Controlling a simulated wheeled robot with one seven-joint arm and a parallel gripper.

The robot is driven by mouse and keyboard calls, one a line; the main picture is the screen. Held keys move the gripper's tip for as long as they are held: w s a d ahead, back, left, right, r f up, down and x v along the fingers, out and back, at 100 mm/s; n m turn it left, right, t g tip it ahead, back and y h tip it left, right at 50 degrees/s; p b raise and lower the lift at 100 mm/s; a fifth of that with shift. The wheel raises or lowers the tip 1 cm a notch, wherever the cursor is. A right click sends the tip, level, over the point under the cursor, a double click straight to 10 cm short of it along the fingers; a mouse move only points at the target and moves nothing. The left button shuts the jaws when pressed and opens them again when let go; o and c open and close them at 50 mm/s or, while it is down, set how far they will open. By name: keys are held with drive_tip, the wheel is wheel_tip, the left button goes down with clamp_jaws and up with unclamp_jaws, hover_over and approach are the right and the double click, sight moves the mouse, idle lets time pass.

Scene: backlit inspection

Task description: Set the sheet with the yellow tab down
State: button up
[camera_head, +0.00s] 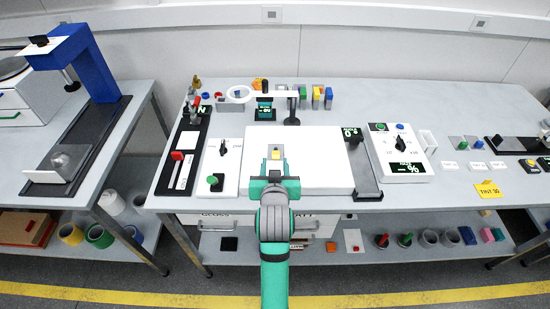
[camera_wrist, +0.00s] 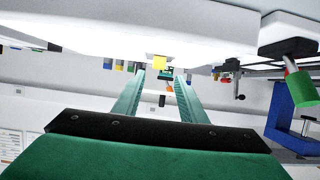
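A yellow tab (camera_head: 275,154) stands on the broad white sheet-like surface (camera_head: 325,150) in the middle of the bench. I cannot tell where a sheet ends and any panel under it begins. My gripper (camera_head: 275,165) is low over the near-left part of this surface, with the tab just at its fingertips. In the wrist view the picture is upside down: the yellow tab (camera_wrist: 160,62) sits between and slightly beyond the fingertips (camera_wrist: 160,78), with a gap on both sides. The fingers are apart and hold nothing that I can see.
Left is a white control box (camera_head: 230,155) with a green knob; right are a dark strip (camera_head: 367,180) and a dial box (camera_head: 415,165). A blue stand (camera_head: 88,60) is on the left bench.

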drive_tip(key=v, duration=0.5)
drive_tip(key=s+f, duration=1.3)
drive_tip(key=s, duration=0.5)
drive_tip(key=s+r+t, duration=0.1)
drive_tip(key=s, duration=1.8)
drive_tip(key=shift+s+t, duration=0.2)
drive_tip(key=shift+t, duration=0.2)
